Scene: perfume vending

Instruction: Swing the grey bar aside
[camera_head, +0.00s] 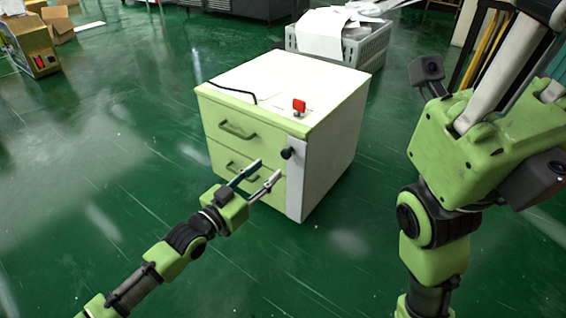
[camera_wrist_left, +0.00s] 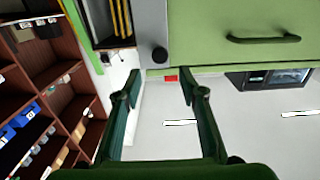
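The grey bar (camera_head: 296,188) stands upright along the right front edge of a small cabinet (camera_head: 232,152) with green drawer fronts. A black knob (camera_head: 287,153) sticks out from the bar's upper part. In the left wrist view, the grey bar (camera_wrist_left: 152,22) is at the top with the black knob (camera_wrist_left: 159,55) at its end. My left gripper (camera_head: 267,169) is open and empty in front of the drawers, just left of the bar. In the left wrist view, the fingers (camera_wrist_left: 160,78) are spread, with the knob just beyond the gap between their tips.
A grey crate (camera_head: 357,52) with paper stands behind. Green floor around the cabinet is mostly clear.

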